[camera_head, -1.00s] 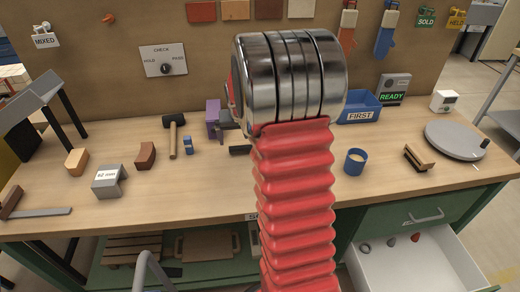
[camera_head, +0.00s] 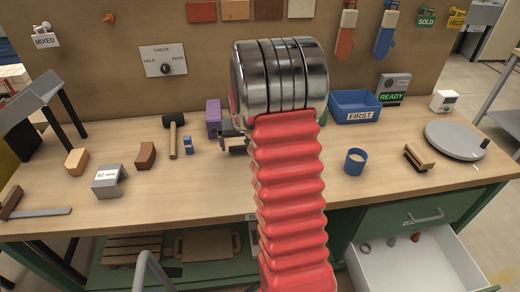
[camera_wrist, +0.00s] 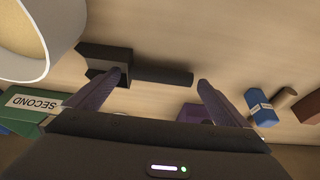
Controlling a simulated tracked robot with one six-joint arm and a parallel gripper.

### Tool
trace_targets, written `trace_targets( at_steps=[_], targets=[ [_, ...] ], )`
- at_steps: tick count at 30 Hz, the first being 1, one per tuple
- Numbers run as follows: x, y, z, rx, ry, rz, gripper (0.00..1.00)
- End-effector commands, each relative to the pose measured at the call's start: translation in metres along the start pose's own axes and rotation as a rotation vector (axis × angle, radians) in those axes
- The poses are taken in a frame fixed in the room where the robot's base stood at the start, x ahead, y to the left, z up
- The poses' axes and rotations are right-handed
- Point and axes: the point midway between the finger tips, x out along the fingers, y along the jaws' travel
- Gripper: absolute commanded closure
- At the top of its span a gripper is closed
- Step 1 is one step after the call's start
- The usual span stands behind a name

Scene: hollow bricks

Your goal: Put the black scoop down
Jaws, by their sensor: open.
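The black scoop (camera_wrist: 105,57) appears to lie on the wooden tabletop in the wrist view, with its dark handle (camera_wrist: 165,76) running right across the space ahead of my fingertips. My gripper (camera_wrist: 160,78) is open, its two purple-grey fingers wide apart and not closed on the handle. Whether the scoop fully rests on the table is hard to tell. In the head view my gripper (camera_head: 234,138) shows only in part, low over the table behind my red arm, which hides most of the scoop.
A white-rimmed container (camera_wrist: 30,35) and a green SECOND bin (camera_wrist: 38,104) are close on the left in the wrist view. A blue cup (camera_head: 355,161) and FIRST bin (camera_head: 356,107) are right.

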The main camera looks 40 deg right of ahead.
Motion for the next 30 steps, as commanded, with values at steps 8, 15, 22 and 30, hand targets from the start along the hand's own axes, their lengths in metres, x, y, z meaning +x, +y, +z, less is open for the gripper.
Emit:
trace_targets(
  at_steps=[8, 15, 22, 30],
  targets=[
    [-0.0002, -0.0001, 0.0, 0.0, 0.0, 0.0, 0.0],
    [-0.0003, -0.0001, 0.0001, 0.0, 0.0, 0.0, 0.11],
    [-0.0003, -0.0001, 0.0001, 0.0, 0.0, 0.0, 0.27],
    [-0.0004, -0.0001, -0.0002, 0.0, 0.0, 0.0, 0.46]
  ],
)
